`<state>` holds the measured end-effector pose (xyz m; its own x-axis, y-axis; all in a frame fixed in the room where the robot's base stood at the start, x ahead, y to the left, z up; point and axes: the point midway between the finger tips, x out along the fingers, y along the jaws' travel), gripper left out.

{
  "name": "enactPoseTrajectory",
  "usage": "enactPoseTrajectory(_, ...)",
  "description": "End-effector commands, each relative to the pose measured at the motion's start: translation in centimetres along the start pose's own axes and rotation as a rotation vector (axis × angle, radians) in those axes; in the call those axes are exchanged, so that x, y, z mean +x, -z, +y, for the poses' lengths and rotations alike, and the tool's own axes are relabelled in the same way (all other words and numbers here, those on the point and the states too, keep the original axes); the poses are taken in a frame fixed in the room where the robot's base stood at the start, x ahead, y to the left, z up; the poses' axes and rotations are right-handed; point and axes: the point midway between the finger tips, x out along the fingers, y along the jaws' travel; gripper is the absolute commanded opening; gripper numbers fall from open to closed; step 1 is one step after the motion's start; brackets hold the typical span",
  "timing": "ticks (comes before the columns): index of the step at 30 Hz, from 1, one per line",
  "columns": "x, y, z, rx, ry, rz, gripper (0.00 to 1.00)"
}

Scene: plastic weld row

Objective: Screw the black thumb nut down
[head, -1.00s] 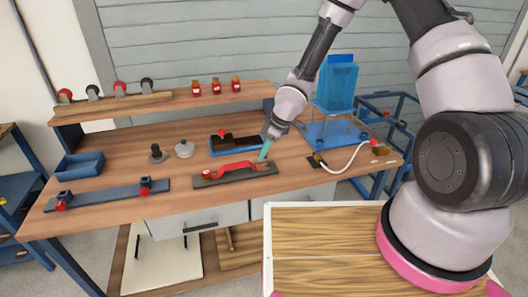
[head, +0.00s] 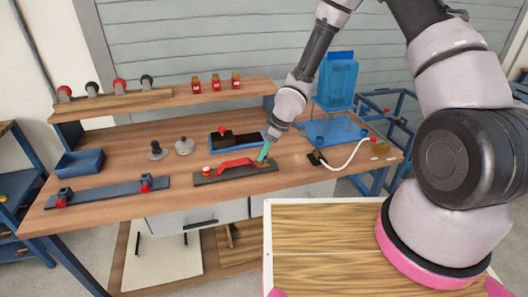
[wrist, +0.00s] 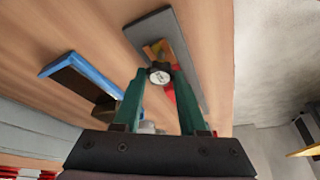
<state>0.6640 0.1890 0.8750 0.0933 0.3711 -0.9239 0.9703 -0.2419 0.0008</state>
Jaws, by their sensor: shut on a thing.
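The black thumb nut (wrist: 158,73) has a pale round cap and sits between the teal fingertips of my gripper (wrist: 159,69) in the wrist view. The fingers are shut on it. It is over the right end of a dark grey base plate (head: 206,179) that carries a red part (head: 235,163). In the head view my gripper (head: 264,154) reaches down to that end of the plate and hides the nut. The thread under the nut is hidden, so I cannot tell how far down it sits.
A blue-rimmed tray (head: 215,149) lies just behind the plate. A black knobbed piece (head: 156,152) and a grey lidded piece (head: 184,147) stand to the left.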

Motion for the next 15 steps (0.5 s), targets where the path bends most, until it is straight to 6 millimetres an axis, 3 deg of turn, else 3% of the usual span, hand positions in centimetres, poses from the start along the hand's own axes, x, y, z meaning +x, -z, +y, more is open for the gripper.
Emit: enactPoseTrajectory(15, 0.58, -0.18, -0.06, -0.003, 0.001, 0.001, 0.00)
